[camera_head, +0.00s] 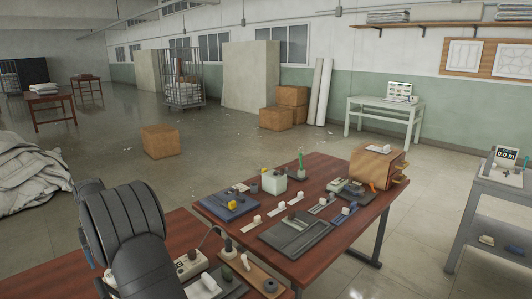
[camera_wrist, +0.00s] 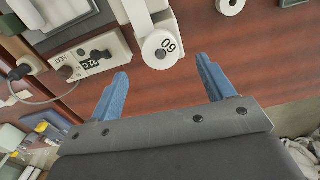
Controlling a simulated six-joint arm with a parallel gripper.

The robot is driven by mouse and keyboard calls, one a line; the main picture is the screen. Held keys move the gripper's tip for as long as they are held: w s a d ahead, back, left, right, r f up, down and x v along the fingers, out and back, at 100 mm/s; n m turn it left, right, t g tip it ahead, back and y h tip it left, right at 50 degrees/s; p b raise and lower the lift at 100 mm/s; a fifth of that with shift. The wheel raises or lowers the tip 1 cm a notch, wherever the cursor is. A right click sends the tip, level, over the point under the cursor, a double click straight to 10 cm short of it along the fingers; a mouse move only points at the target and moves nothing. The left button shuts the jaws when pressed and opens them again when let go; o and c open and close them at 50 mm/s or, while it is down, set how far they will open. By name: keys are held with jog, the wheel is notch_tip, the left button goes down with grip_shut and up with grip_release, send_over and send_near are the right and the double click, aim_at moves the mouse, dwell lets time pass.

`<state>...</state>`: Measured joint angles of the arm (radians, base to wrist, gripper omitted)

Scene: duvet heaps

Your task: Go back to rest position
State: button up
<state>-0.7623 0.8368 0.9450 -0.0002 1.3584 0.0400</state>
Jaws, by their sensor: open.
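My gripper (camera_wrist: 164,91) shows in the wrist view with its two blue fingers spread wide apart. It is open, and nothing is between the fingers. Brown-red table top lies behind the fingers. A white device with a round knob marked 60 (camera_wrist: 161,48) stands just beyond the fingers, apart from them. In the head view my dark arm rises at the lower left, over the near table (camera_head: 190,232).
The second table (camera_head: 325,168) carries several small fixtures and a brown box (camera_head: 372,168). A grey cart (camera_head: 495,185) stands at the right. A pale duvet heap (camera_head: 35,175) lies on the floor at left.

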notch_tip(320, 180, up, 11)
notch_tip(320, 180, down, 17)
jog(key=shift+f, duration=0.1)
jog(key=shift+r, duration=2.4)
